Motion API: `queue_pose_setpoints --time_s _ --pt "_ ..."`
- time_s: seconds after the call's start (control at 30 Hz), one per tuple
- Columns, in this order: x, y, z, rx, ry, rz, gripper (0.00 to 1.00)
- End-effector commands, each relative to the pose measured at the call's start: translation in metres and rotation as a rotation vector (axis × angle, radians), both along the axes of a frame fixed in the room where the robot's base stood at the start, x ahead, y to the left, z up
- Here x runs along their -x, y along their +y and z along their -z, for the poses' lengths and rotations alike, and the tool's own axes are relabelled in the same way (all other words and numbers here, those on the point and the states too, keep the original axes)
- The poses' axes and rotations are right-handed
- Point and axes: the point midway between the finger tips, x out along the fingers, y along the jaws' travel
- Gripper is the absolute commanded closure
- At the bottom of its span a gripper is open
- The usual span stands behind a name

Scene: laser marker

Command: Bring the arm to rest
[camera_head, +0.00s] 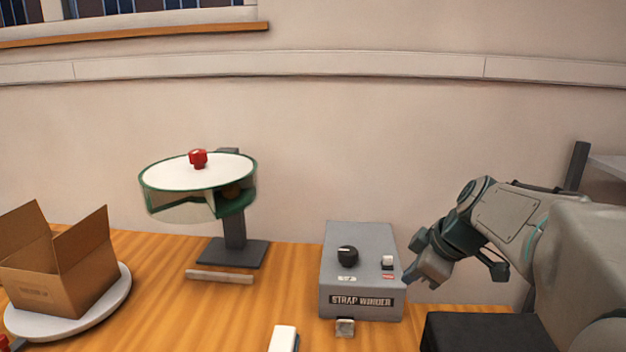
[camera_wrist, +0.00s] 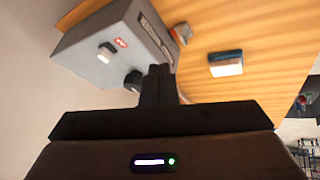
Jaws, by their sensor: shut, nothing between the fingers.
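My arm comes in from the right in the head view. My gripper (camera_head: 408,279) is beside the right side of a grey box labelled "STRAP WINDER" (camera_head: 361,270); I cannot tell whether it touches the box. In the wrist view my gripper (camera_wrist: 159,72) is shut with nothing held, and the strap winder (camera_wrist: 95,45) lies beyond it, tilted in the picture. The winder has a black knob (camera_head: 347,254) and a white switch (camera_head: 388,262) on top.
A cardboard box (camera_head: 60,275) stands open on a round white plate (camera_head: 112,303) at left. A round green-rimmed stand (camera_head: 225,165) with a red knob (camera_head: 198,158) is left of the winder. A white-and-dark block (camera_head: 284,338) lies in front. Bare wooden table (camera_head: 170,300) lies between.

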Motion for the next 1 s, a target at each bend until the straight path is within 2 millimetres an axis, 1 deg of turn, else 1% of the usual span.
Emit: queue_pose_setpoints --time_s 0.03,0.1,0.3,0.43,0.6,0.7,0.8,1.0 --pt "0.012 0.009 0.000 -0.012 0.036 0.050 1.00" --pt "0.028 0.017 0.005 -0.033 0.091 0.138 1.00" --pt "0.074 0.037 0.021 -0.066 0.218 0.398 1.00" --pt "0.103 0.045 0.031 -0.077 0.279 0.572 1.00" --pt "0.138 0.050 0.045 -0.089 0.322 0.792 1.00" --pt "0.154 0.051 0.051 -0.094 0.331 0.896 1.00" --pt "0.164 0.051 0.056 -0.100 0.334 0.967 1.00" --pt "0.171 0.051 0.060 -0.105 0.335 1.022 1.00"
